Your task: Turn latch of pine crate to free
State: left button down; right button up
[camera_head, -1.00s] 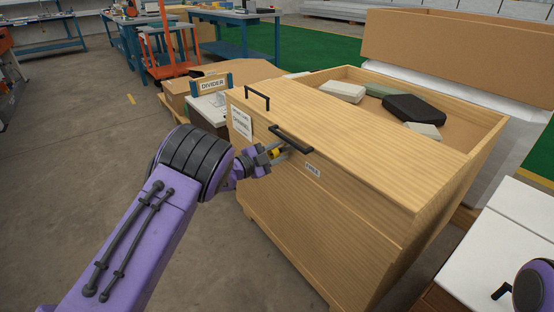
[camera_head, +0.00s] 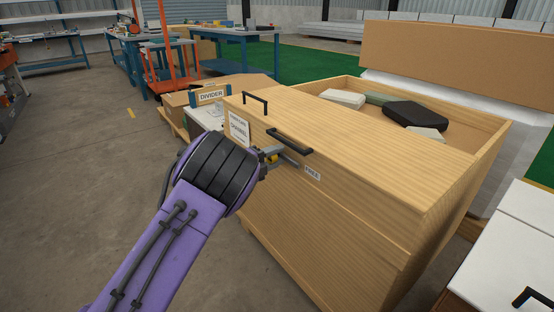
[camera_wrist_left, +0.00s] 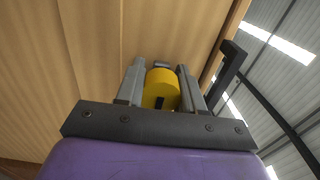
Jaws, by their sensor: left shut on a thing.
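The pine crate (camera_head: 330,205) stands in the middle of the head view. Its latch has a yellow part (camera_head: 271,157), with a grey bar (camera_head: 289,162) pointing right toward the FREE label (camera_head: 312,172) on the front face. My left gripper (camera_head: 268,156) is at the latch, its fingers partly hidden by my wrist. In the left wrist view, the yellow latch part (camera_wrist_left: 161,88) sits between the two grey fingers of my left gripper (camera_wrist_left: 162,85), which is shut on it. My right gripper is out of view.
Black handles (camera_head: 290,141) and (camera_head: 255,102) stand on the crate's lid, close to my gripper. The open bin behind holds several blocks (camera_head: 413,114). A box marked DIVIDER (camera_head: 211,96) is behind left. A white-topped cabinet (camera_head: 510,240) is at right. The left floor is clear.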

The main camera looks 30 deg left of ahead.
pick_arm(q)
jog(key=shift+r, duration=0.1)
dwell(0.3)
jog(key=c, duration=0.7)
grip_release()
jog(key=p+v, duration=0.1)
jog(key=v, duration=0.9)
jog(key=shift+s, duration=0.2)
jog(key=shift+a, duration=0.1)
